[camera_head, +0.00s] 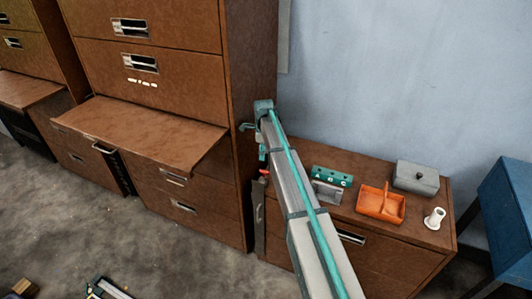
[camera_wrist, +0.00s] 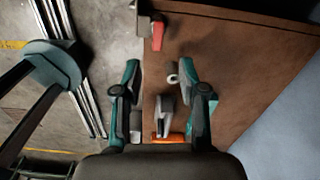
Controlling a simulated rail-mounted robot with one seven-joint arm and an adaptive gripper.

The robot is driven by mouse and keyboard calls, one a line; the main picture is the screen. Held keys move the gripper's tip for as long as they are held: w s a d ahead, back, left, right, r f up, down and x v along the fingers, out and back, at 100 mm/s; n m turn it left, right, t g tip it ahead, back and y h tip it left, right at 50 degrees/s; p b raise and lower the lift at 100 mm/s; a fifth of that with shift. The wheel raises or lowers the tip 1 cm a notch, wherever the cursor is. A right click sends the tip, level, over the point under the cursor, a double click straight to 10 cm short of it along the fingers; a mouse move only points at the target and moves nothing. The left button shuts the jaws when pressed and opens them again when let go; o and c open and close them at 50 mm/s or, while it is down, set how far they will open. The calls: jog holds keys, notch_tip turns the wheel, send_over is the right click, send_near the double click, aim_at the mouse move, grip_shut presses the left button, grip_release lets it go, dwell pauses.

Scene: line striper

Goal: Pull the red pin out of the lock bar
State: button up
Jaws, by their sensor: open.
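The red pin (camera_head: 264,172) shows as a small red piece at the top of a dark upright bar, which appears to be the lock bar (camera_head: 259,220), at the low cabinet's left front edge. In the wrist view a red piece (camera_wrist: 158,33), apparently the pin, sits at the top beside a grey fitting. My gripper (camera_head: 252,141) is above the pin in the head view. In the wrist view my gripper (camera_wrist: 158,67) is open, its teal fingers apart, with the red piece beyond the fingertips. The pin's lower part cannot be made out.
The low cabinet (camera_head: 434,232) carries a teal lettered block (camera_head: 332,176), an orange tray (camera_head: 381,205), a grey lidded box (camera_head: 416,178) and a white spool (camera_head: 434,218). A tall brown cabinet (camera_head: 150,75) stands close left of my gripper. A blue stand (camera_head: 505,205) is at right.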

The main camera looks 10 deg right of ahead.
aim_at(264, 171)
jog(key=shift+s+f+m, duration=0.15)
jog(key=shift+f+m, duration=0.05)
jog(key=shift+m, duration=0.6)
jog(key=shift+f+b, duration=2.05)
jog(key=shift+f, duration=2.8)
jog(key=shift+c, duration=0.2)
grip_shut()
